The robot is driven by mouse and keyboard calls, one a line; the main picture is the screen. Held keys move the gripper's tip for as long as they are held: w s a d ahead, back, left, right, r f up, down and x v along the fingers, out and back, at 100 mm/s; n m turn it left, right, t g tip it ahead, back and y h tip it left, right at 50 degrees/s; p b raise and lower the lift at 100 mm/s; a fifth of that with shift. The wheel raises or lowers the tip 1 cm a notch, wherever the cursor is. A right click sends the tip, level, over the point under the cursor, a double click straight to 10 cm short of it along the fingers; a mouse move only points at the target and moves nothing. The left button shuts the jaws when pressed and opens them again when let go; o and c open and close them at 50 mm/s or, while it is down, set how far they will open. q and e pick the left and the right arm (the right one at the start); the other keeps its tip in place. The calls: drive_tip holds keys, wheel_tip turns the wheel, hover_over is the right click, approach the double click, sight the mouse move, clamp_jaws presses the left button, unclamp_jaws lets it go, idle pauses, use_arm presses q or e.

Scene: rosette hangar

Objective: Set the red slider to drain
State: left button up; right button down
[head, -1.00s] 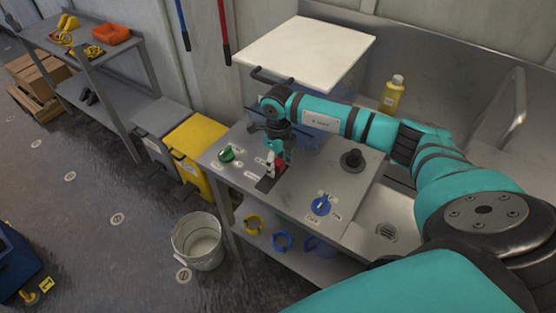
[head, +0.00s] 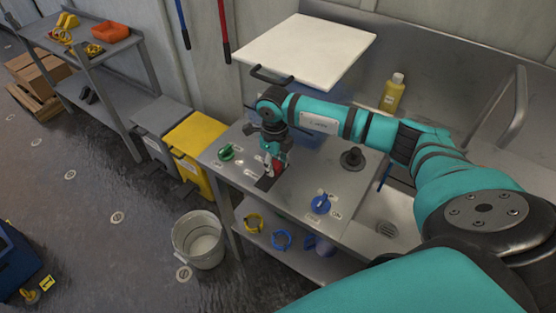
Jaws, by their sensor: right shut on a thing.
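The red slider (head: 277,167) sits in a dark slot plate (head: 264,184) on the metal counter panel, with small white labels beside it. My right gripper (head: 273,157) reaches down from above and is shut on the slider, hiding part of it. The label texts are too small to read. My left gripper is not in view.
A green knob (head: 226,152) is left of the slider, a blue knob (head: 320,204) right and nearer, and a black knob (head: 352,158) to the right. A raised white lid (head: 306,48) stands behind. A bucket (head: 199,239) is on the floor, and a yellow bottle (head: 393,93) is at the back.

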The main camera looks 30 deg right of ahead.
sight(267, 180)
drive_tip(key=a, duration=0.1)
drive_tip(key=s+a, duration=0.1)
drive_tip(key=a, duration=0.1)
drive_tip(key=shift+s+a, duration=0.3)
drive_tip(key=shift+a, duration=0.1)
drive_tip(key=c, duration=0.9)
unclamp_jaws()
wheel_tip(267, 180, up, 12)
drive_tip(key=shift+r, duration=0.1)
